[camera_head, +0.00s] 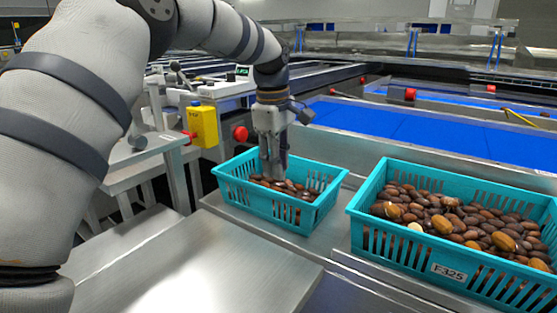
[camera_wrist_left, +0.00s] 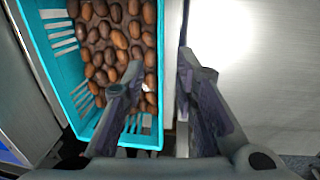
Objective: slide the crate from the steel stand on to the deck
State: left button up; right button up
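A small teal slatted crate (camera_head: 268,209) with brown dates sits on the steel surface in the middle of the head view. It also shows at the left of the left wrist view (camera_wrist_left: 55,75). My left gripper (camera_head: 273,177) points down over this crate. In the left wrist view my left gripper (camera_wrist_left: 165,85) has its fingers well apart. One finger overlaps the crate's dates and the other overlaps bare metal beyond the wall. I cannot tell whether either finger touches the crate. My right gripper is not in view.
A larger teal crate (camera_head: 447,270) labelled E325, full of dates, stands to the right. A bare steel surface (camera_head: 215,262) lies in front. Blue belts (camera_head: 430,130) run behind. A yellow box (camera_head: 203,125) and a red button (camera_head: 240,133) are close to my left arm.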

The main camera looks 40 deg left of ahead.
aim_at(281, 211)
pick_arm(q)
jog(key=f, duration=0.4)
jog(key=w+f, duration=0.1)
jog(key=f, duration=0.3)
jog(key=f+b, duration=0.1)
jog(key=f, duration=0.3)
jog(key=shift+w, duration=0.25)
jog(key=shift+a, duration=0.1)
grip_shut()
